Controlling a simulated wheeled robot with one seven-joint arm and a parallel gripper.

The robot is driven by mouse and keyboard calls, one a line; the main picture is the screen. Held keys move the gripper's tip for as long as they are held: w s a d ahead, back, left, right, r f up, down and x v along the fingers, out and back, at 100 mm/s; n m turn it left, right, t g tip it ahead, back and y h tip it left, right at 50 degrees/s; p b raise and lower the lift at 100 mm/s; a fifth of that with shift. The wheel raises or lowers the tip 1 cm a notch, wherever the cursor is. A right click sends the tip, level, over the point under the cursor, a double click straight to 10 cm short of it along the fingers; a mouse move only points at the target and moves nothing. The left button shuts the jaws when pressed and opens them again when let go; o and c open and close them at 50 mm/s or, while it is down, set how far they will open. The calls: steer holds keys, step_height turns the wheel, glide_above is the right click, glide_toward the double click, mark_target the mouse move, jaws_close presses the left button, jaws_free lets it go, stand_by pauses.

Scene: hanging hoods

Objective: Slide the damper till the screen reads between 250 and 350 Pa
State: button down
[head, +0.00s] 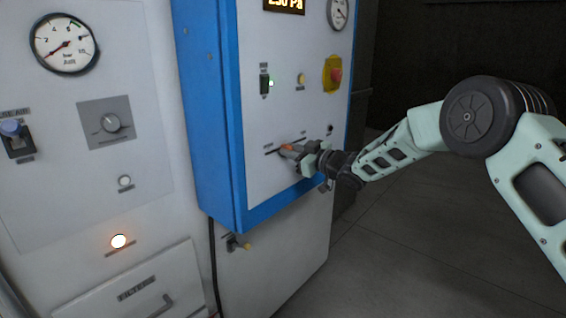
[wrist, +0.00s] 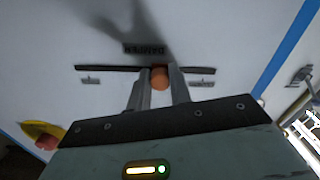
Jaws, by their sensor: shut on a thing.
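The damper knob (head: 288,148) is an orange handle on a dark horizontal slot in the blue-edged cabinet's white front. In the wrist view the knob (wrist: 160,78) sits between my two fingers, slightly right of the middle of the slot (wrist: 110,68). The DAMPER label there appears upside down. My gripper (head: 301,153) is shut on the knob; it also shows in the wrist view (wrist: 159,84). The screen (head: 284,4) is cut off by the top of the head view. Its amber text ends in Pa and starts with a 2; the middle digit is unclear.
A gauge cabinet (head: 75,180) stands left. The floor (head: 420,240) at right is clear.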

steer(key=shift+w+d, duration=0.25)
steer(key=shift+w, duration=0.05)
steer(key=c, duration=1.3)
jaws_free()
steer(key=shift+o, duration=0.2)
steer(key=b+v, duration=0.6)
steer(key=v, duration=1.1)
steer(key=shift+d, duration=0.2)
steer(key=shift+s, duration=0.15)
